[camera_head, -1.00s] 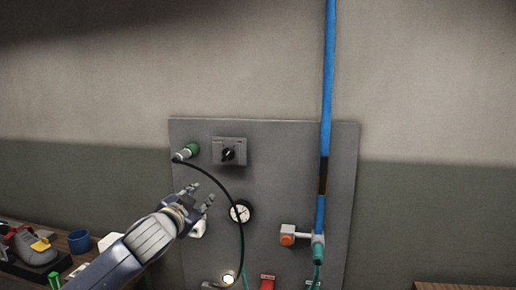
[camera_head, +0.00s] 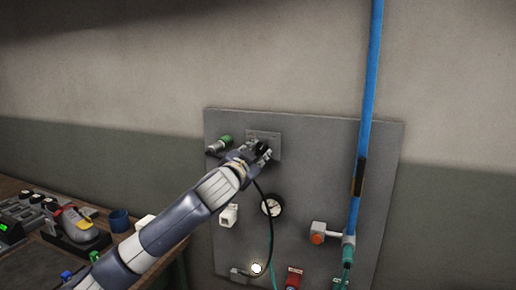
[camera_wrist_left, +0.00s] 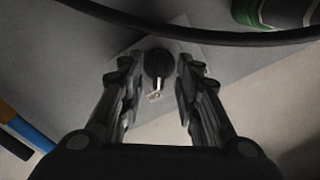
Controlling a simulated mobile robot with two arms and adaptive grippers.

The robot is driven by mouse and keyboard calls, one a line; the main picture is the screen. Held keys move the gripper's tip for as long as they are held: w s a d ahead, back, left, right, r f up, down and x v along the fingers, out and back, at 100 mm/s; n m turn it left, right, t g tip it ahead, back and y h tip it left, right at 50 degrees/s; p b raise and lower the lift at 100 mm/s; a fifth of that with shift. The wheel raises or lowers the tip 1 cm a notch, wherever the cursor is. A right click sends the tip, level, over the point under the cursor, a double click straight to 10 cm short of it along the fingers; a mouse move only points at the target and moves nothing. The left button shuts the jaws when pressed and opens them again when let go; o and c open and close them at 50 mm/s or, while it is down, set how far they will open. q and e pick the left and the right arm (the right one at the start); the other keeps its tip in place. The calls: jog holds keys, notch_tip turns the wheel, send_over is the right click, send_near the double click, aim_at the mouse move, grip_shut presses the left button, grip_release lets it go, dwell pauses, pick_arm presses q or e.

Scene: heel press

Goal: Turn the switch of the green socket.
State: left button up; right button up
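The green socket (camera_head: 224,141) with its plug sits at the upper left of the grey panel. To its right is the switch plate (camera_head: 265,136) with a black rotary knob. In the left wrist view the knob (camera_wrist_left: 158,64) lies between the fingertips of my left gripper (camera_wrist_left: 157,80). The fingers are open, one on each side, with a visible gap to the knob. In the head view the left gripper (camera_head: 262,152) covers most of the knob. The green socket (camera_wrist_left: 275,12) also shows at the top right of the wrist view. My right gripper is not in view.
A black cable (camera_head: 270,215) hangs from the plug and crosses close to my left gripper. A gauge (camera_head: 271,206), an orange button (camera_head: 317,239) and a blue pipe (camera_head: 367,95) are on the panel. A workbench with a shoe (camera_head: 80,226) stands at left.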

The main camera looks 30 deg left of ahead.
pick_arm(q)
jog(key=shift+w+a, duration=0.1)
jog(key=shift+w, duration=0.55)
jog(key=shift+c, duration=0.2)
grip_shut()
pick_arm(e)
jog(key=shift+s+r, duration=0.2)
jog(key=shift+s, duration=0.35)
